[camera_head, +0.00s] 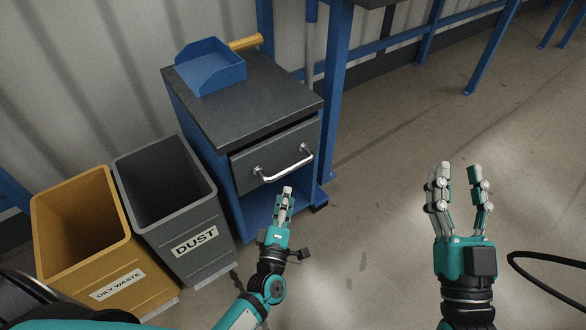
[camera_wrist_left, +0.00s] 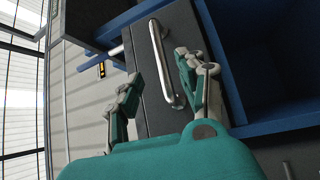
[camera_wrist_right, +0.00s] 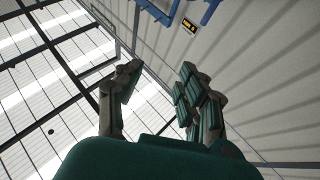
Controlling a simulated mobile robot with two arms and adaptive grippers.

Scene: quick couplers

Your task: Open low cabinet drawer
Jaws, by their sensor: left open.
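The low cabinet (camera_head: 213,150) has a dark top and blue sides. Its grey drawer (camera_head: 250,162) looks shut or nearly so, with a silver bar handle (camera_head: 287,168) across its front. My left gripper (camera_head: 286,192) is open just below and in front of the handle. In the left wrist view the handle (camera_wrist_left: 160,60) runs lengthwise between the open fingers, past their tips; I see no clear contact. The drawer front (camera_wrist_left: 188,30) lies behind it. My right gripper (camera_head: 459,172) is open and empty over the floor, far right of the cabinet.
A blue tray (camera_head: 211,68) and a yellow-handled tool (camera_head: 245,42) are on the cabinet top. A grey DUST bin (camera_head: 190,238) and a yellow OILY WASTE bin (camera_head: 85,255) stand left of the cabinet. A blue bench leg (camera_head: 334,90) rises behind it.

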